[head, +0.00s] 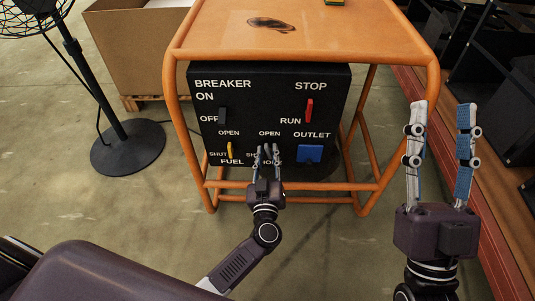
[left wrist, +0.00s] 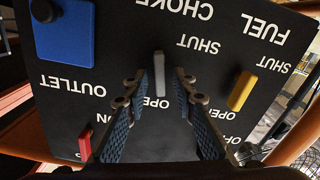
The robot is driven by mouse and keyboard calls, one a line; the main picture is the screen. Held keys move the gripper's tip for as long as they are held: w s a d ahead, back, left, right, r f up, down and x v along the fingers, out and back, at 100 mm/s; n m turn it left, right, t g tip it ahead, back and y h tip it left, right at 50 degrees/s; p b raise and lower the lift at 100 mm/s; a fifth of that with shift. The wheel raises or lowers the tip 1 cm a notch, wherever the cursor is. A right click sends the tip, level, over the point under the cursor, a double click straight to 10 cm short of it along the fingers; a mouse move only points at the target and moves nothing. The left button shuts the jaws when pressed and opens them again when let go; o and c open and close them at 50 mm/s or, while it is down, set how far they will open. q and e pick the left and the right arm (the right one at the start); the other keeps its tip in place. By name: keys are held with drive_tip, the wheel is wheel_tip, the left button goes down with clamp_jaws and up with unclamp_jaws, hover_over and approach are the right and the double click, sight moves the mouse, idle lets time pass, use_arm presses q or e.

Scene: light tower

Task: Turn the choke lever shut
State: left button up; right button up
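The choke lever (left wrist: 160,76) is a small pale grey bar on the black panel (head: 330,90), near the CHOKE, SHUT and OPEN labels in the left wrist view, which shows the panel upside down. My left gripper (head: 266,150) is in front of the panel's lower middle. In the left wrist view its fingers (left wrist: 163,85) are apart, one on each side of the lever; contact cannot be told. In the head view the fingers largely hide the lever. My right gripper (head: 441,106) is open and empty, right of the orange frame.
The yellow fuel lever (left wrist: 242,90) is beside the choke lever. A blue outlet (head: 310,154), red switch (head: 309,110) and dark breaker switch (head: 222,115) share the panel. Orange tubes (head: 376,200) surround it. A fan stand (head: 95,85) and cardboard box (head: 130,45) stand left.

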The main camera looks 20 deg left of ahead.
use_arm(q)
clamp_jaws()
